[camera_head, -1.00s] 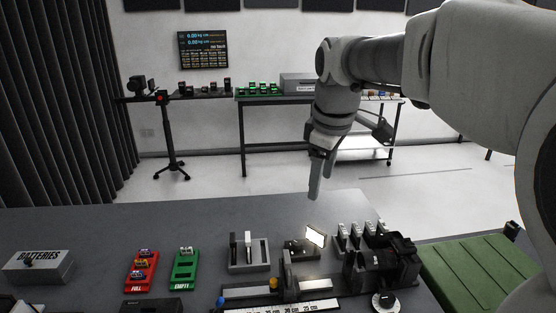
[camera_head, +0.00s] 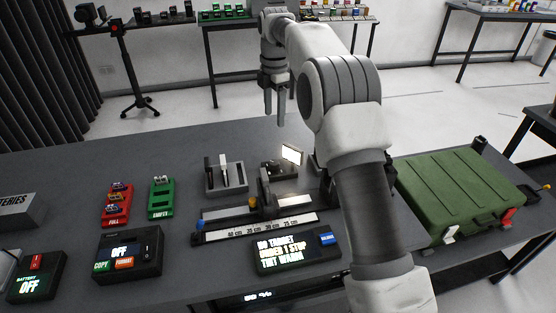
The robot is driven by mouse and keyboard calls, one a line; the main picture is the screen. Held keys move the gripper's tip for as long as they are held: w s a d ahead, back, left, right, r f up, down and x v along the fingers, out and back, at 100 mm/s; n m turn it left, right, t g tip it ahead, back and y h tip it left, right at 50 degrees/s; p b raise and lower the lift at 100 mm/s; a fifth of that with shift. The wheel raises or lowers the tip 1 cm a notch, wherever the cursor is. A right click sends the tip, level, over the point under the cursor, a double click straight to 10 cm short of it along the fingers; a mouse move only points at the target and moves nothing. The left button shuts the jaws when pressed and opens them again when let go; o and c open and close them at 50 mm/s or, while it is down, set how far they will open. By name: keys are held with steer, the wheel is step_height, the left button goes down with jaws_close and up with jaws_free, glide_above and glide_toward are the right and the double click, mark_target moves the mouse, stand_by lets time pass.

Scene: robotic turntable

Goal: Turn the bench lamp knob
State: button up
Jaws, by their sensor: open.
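A small lit white panel (camera_head: 293,154), which looks like the bench lamp, stands on a dark base (camera_head: 274,168) near the middle of the workbench. I cannot make out a knob on it for certain. My gripper (camera_head: 274,115) points down above the far part of the bench, beyond the lamp and slightly left of it in the picture. Its two fingers are apart with nothing between them. My arm crosses the right middle of the view and hides the bench just right of the lamp.
A ruler rail (camera_head: 252,228) with a display box (camera_head: 298,253) lies in front of the lamp. A grey slotted holder (camera_head: 226,178) stands left of it. Red (camera_head: 118,205) and green (camera_head: 161,197) battery trays lie farther left. A green case (camera_head: 458,195) stands right.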

mark_target(274, 162)
step_height(274, 162, down, 17)
steer(key=shift+w+a+f+b, duration=0.1)
steer(key=shift+w+f+b, duration=0.1)
steer(key=shift+b, duration=0.9)
jaws_close()
